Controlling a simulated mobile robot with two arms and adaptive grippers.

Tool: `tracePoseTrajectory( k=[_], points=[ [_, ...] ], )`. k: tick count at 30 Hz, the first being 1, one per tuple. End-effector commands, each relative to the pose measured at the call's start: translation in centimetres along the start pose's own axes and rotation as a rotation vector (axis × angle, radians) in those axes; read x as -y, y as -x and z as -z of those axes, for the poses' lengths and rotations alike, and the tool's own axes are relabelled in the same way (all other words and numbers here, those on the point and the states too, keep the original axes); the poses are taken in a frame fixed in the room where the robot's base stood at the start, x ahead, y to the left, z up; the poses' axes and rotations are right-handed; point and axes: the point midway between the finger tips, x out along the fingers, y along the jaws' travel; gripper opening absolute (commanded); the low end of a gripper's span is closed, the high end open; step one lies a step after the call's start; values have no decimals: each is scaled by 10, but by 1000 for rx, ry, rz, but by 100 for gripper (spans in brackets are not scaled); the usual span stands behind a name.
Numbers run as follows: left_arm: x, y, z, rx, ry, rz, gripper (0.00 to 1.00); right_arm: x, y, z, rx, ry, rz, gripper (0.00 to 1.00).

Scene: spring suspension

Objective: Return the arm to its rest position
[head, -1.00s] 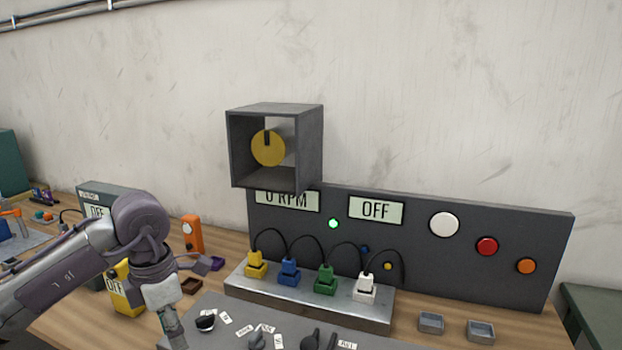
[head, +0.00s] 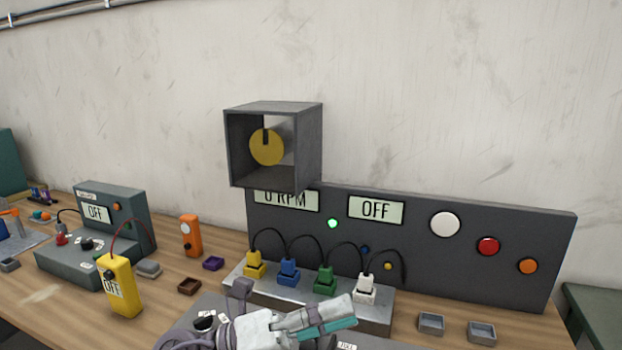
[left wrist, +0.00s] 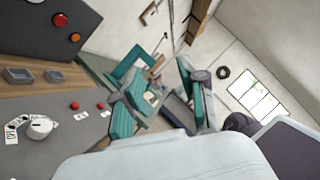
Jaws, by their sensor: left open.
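My left gripper (head: 343,314) is low in the middle of the head view, its fingers pointing right, above the grey control panel (head: 215,303) at the table front. In the left wrist view my left gripper (left wrist: 160,98) shows two teal-padded fingers spread apart with nothing between them. The gripper and wrist hide much of the grey panel with its knobs and labels. My right gripper is in neither view.
A metal block with yellow, blue, green and white plugs (head: 366,288) stands behind the gripper, before a dark board (head: 420,230) with an OFF display. A yellow meter (head: 120,287) and orange device (head: 191,236) stand left. Small grey trays (head: 431,323) lie right.

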Motion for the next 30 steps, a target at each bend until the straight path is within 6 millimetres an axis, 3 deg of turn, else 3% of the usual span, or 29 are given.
tracePoseTrajectory(
  k=[3, 6, 8, 10, 14, 18, 24, 30],
  points=[
    [4, 29, -43, 414, 277, 127, 42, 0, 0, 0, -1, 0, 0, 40],
    [-22, 80, -71, 770, 528, 165, 42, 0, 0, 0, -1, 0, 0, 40],
    [-48, 118, -75, 980, 683, 157, 42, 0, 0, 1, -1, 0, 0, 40],
    [-80, 161, -66, 1195, 848, 126, 42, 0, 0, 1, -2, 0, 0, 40],
    [-133, 230, -19, 1534, 1126, 20, 42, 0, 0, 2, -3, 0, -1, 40],
    [-170, 285, 56, 1820, 1384, -138, 42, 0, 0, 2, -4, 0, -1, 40],
    [-184, 322, 144, 2052, 1619, -337, 42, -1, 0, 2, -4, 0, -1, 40],
    [-179, 341, 212, 2195, 1782, -513, 42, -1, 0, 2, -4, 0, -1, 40]
  ],
)
